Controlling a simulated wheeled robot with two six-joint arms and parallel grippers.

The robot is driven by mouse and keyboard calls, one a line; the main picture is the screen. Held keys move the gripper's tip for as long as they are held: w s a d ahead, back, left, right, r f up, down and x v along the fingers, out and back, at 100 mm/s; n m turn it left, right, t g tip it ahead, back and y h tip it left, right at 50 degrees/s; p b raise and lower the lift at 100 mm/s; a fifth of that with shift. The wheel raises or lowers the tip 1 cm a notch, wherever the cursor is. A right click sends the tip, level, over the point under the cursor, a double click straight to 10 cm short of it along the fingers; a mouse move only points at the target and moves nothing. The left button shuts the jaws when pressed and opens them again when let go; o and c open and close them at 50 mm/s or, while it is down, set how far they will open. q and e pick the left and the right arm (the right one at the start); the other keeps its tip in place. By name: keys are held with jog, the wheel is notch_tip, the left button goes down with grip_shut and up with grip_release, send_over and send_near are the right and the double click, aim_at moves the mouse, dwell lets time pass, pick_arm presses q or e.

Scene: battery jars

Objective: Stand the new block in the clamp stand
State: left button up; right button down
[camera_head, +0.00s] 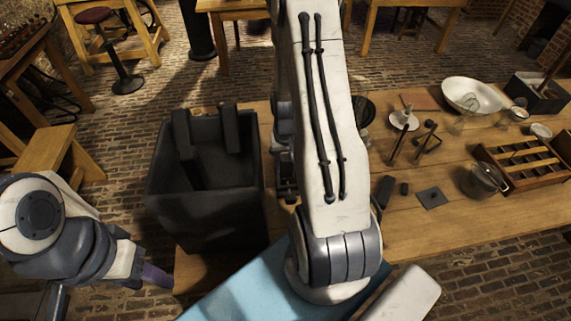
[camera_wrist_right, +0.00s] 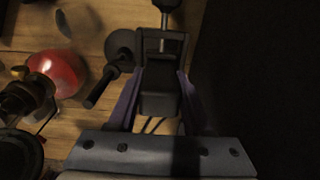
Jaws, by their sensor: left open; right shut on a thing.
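My right gripper (camera_wrist_right: 161,78) is shut on a dark rectangular block (camera_wrist_right: 159,92), seen in the right wrist view between its purple fingers. Just beyond the block is a dark metal frame with a rod (camera_wrist_right: 165,40), which looks like the clamp stand. The block's far end overlaps the frame in this view, and I cannot tell whether it is seated in it or touching. In the head view my right arm hides the right gripper, the block and most of this spot. My left gripper (camera_head: 146,276) is open and empty at the lower left, off the table.
A dark open bin (camera_head: 205,215) with dark blocks in it stands left of my right arm. On the wooden table (camera_head: 480,220) are a white bowl (camera_head: 468,92), a glass jar (camera_head: 484,178), a divided rack (camera_head: 520,165) and a dark square plate (camera_head: 432,198). A red round thing (camera_wrist_right: 60,75) lies near the right gripper.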

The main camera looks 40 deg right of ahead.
jog(key=shift+f+b, duration=0.45)
jog(key=shift+f, duration=0.25)
jog(key=shift+c, duration=1.2)
grip_release()
jog(key=shift+r, duration=0.1)
notch_tip(320, 180, up, 10)
jog(key=shift+r+b, duration=0.15)
jog(key=shift+b, duration=0.4)
jog(key=shift+a, duration=0.1)
